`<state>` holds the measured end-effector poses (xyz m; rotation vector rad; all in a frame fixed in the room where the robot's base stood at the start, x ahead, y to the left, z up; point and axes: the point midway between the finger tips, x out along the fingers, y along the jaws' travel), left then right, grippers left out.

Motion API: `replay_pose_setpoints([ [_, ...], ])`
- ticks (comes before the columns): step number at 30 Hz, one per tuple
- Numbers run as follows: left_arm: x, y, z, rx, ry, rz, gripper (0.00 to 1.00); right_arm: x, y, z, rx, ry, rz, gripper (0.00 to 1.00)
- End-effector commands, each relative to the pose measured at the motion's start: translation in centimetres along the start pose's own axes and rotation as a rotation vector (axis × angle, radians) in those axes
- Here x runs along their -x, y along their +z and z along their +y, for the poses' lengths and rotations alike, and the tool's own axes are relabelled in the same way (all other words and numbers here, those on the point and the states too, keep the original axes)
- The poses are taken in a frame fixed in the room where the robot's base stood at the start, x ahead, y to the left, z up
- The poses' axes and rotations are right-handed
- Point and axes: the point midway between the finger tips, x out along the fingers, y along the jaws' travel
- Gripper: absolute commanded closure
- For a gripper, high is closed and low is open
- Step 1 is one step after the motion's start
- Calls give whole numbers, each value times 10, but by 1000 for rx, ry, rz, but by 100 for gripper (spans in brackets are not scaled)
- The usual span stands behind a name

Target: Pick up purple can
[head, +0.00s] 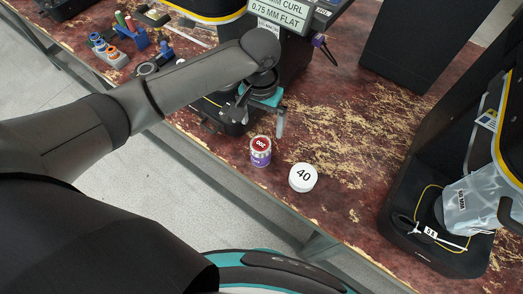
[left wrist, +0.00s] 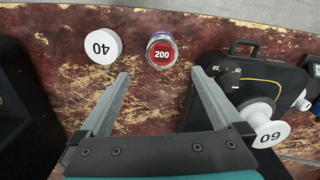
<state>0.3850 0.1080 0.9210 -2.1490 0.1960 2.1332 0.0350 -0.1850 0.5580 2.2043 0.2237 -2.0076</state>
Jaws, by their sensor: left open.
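The purple can (head: 260,156) stands upright on the worn red-brown table near its front edge, with a red lid marked 200. It also shows in the left wrist view (left wrist: 162,51), ahead of the fingertips and nearer the right finger. My left gripper (head: 264,108) is above the table, behind the can in the head view. In the left wrist view my left gripper (left wrist: 160,75) has its two fingers wide apart with nothing between them. The can is apart from both fingers. My right gripper is not in view.
A white round piece marked 40 (head: 302,177) sits close to the right of the can. A black machine base with a clear bag (head: 468,207) stands at the right. Colored spools (head: 130,32) are at the far left.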

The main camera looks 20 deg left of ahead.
Motion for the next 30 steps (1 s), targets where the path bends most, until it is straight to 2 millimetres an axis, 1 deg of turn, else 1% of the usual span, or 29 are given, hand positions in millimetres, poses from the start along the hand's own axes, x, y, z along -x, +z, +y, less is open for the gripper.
replay_pose_setpoints([
  [2,2,-2,-5,13,-13,-7,0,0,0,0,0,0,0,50],
  [5,-6,-2,-6,18,-17,-12,0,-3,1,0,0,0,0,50],
  [8,-25,-1,-7,18,-17,-14,0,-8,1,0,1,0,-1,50],
  [12,-56,-1,-7,17,-17,-14,0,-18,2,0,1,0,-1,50],
  [15,-76,-1,-7,16,-16,-12,0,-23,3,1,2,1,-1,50],
  [18,-89,-1,-7,16,-15,-11,0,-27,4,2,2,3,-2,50],
  [25,-104,0,-6,14,-15,-10,0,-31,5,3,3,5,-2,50],
  [30,-130,4,-5,15,-16,-11,0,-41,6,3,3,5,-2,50],
])
